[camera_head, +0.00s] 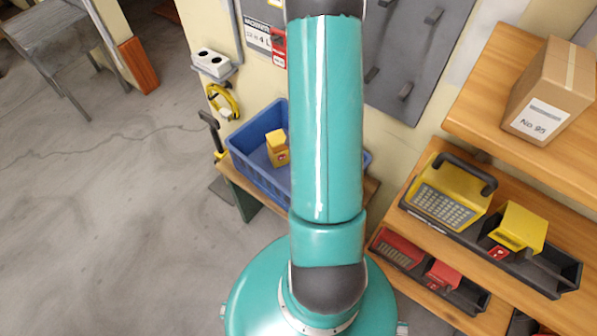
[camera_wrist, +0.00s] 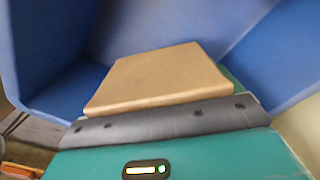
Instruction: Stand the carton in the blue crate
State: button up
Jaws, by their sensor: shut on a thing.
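A plain brown carton (camera_wrist: 160,76) fills the middle of the wrist view, with one flat face toward the camera. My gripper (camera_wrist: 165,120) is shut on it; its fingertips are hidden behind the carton. Blue walls of the crate (camera_wrist: 45,40) rise on both sides of the carton in the wrist view. Whether the carton touches the crate floor cannot be seen. In the head view the blue crate (camera_head: 258,179) stands on a low bench against the wall. My arm covers its right part, and hides my gripper and the held carton there.
A small yellow box (camera_head: 277,150) stands in the crate's left part. Wooden shelves at right hold a cardboard box marked No 95 (camera_head: 550,90), a yellow case (camera_head: 448,192) and red items (camera_head: 397,249) in dark trays. Open grey floor (camera_head: 110,220) lies at left.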

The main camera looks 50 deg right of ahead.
jog(key=f, duration=0.5)
jog(key=shift+s, duration=0.25)
jog(key=shift+w+f, duration=0.1)
jog(key=shift+f, duration=2.4)
jog(key=shift+f, duration=0.15)
jog(key=o, duration=1)
